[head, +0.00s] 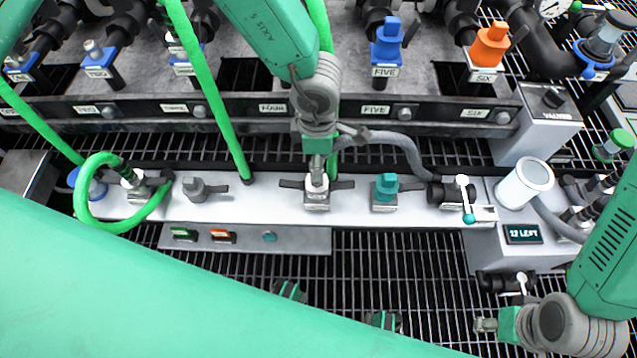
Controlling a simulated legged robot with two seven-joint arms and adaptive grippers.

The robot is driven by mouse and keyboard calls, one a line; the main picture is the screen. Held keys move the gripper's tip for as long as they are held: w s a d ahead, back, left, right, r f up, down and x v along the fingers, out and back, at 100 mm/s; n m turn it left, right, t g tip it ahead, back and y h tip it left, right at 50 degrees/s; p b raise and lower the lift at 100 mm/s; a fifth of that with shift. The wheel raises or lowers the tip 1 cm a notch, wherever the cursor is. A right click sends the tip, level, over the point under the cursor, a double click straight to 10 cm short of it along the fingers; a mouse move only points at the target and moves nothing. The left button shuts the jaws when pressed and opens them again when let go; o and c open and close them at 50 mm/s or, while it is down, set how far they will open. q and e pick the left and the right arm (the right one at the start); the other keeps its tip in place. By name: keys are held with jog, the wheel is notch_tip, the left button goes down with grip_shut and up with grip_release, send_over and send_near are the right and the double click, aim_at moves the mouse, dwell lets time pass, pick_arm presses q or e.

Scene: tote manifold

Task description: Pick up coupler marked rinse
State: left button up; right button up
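Several cam-lever couplers stand on the pale manifold bar (268,212): a grey one (196,190), a whitish one (316,193) with black levers out to both sides, and a teal one (385,188). Their small tags are too blurred to read, so I cannot tell which is marked rinse. My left gripper (316,168) points down right at the top of the whitish coupler. Its fingers are edge-on, so their gap is hidden. My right gripper (486,325) is at lower right, pointing left over the grating, apart from these couplers. Its gap is also hidden.
Green hoses (213,85) rise from the bar, and a grey hose (400,145) runs behind it. A white cup (525,183) and a display box (523,234) stand at right. Blue and orange (490,45) valves line the back. Dark grating (400,265) lies in front.

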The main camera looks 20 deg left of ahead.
pick_arm(q)
notch_tip(320, 180, down, 5)
jog(key=shift+a+f+b, duration=0.15)
jog(key=shift+b, duration=0.9)
jog(key=shift+w, duration=0.1)
jog(key=c, duration=1.1)
grip_shut()
